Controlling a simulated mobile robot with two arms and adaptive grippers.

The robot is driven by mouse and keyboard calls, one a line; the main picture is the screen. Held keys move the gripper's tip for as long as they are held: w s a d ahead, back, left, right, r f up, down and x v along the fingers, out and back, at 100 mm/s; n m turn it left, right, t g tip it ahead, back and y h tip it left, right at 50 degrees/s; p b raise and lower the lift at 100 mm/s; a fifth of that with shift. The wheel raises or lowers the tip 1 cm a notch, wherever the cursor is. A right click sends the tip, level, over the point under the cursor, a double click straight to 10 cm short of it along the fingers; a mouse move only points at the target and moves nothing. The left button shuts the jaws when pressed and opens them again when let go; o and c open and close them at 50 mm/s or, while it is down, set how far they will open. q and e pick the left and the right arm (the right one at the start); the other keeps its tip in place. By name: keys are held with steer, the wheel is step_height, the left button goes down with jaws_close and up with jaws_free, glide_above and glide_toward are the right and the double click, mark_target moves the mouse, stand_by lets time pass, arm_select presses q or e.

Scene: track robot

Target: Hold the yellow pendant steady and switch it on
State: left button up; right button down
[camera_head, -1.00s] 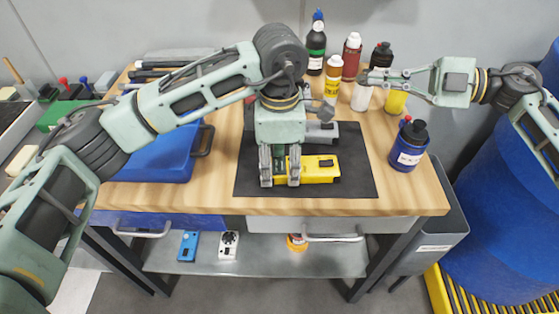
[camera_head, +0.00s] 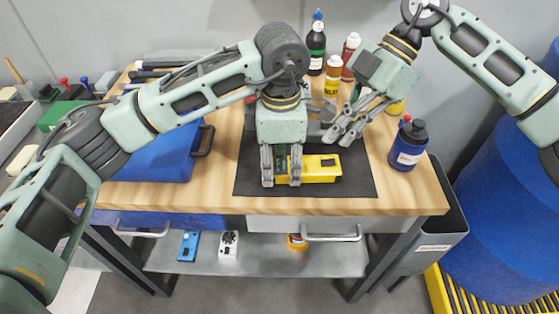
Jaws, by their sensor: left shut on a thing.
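The yellow pendant (camera_head: 318,176) lies on the black mat (camera_head: 355,185) on the wooden workbench, with a dark patch on its top near the right end. My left gripper (camera_head: 282,181) points down and is shut on the pendant's left part, which its fingers partly hide. My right gripper (camera_head: 341,137) is above the mat's back right, beyond the pendant and apart from it. Its fingers point down and to the left and look spread, with nothing between them. A grey device behind the pendant is mostly hidden by my grippers.
Several bottles stand at the back of the bench, and a blue bottle (camera_head: 408,145) stands right of the mat. A blue case (camera_head: 160,158) lies to the left. The shelf below holds a blue device (camera_head: 188,246) and a white device (camera_head: 228,245). The mat's front right is clear.

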mark_target(327, 162)
arm_select(q)
steer(key=shift+w+a+f, duration=0.15)
steer(key=shift+a, duration=0.1)
arm_select(e)
steer(key=f, duration=0.3)
steer(key=shift+w+a, duration=0.15)
steer(key=shift+w, duration=0.05)
steer(key=shift+f, duration=0.55)
steer(key=shift+f, duration=0.25)
stand_by(0.5)
steer(key=shift+f, duration=0.5)
